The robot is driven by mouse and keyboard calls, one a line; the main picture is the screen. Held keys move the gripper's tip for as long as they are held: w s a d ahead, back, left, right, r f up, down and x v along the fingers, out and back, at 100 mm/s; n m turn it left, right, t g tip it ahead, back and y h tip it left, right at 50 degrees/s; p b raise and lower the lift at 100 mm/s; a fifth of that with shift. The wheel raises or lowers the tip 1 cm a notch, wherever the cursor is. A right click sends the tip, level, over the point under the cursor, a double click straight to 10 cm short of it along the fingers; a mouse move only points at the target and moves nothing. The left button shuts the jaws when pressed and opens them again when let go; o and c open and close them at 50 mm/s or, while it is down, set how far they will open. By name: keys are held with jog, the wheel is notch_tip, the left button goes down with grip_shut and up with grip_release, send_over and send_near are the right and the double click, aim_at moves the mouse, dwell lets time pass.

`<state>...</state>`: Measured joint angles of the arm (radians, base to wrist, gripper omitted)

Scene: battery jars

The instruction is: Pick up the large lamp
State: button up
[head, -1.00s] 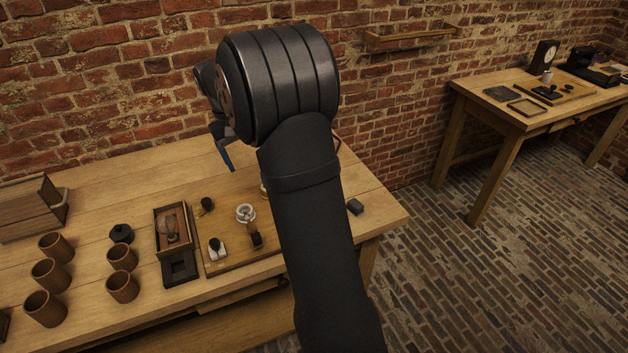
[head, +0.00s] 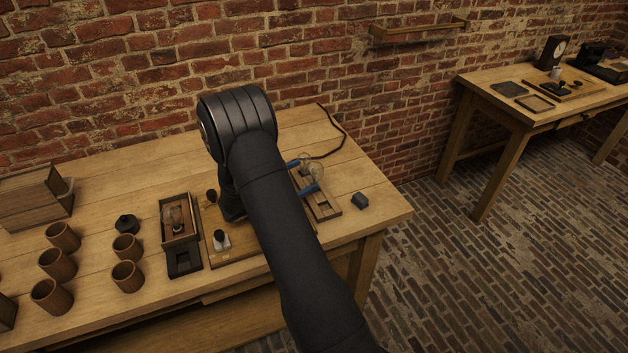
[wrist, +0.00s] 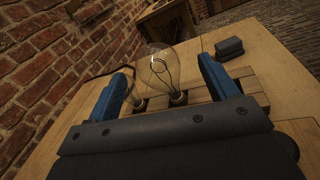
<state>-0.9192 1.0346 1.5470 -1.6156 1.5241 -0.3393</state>
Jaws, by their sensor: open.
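The large lamp is a clear glass bulb (head: 315,168) on a wooden slatted rack (head: 326,208) at the right part of the bench. In the wrist view my gripper (wrist: 162,70) has one finger on each side of the large lamp, with gaps between glass and fingers. Contact is not visible.
A dark block (head: 360,200) lies right of the rack near the bench edge (head: 385,220). A cable (head: 338,135) runs behind. My arm hides part of the board.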

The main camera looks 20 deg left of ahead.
aim_at(320, 168)
jog(key=shift+f+n, duration=0.15)
jog(key=shift+n, duration=0.15)
jog(key=shift+w+d, duration=0.15)
jog(key=shift+w, duration=0.2)
jog(key=x, duration=0.6)
jog(key=shift+w+f, duration=0.2)
jog(key=shift+w, duration=0.25)
jog(key=c, duration=1.2)
jog(key=shift+o, duration=0.2)
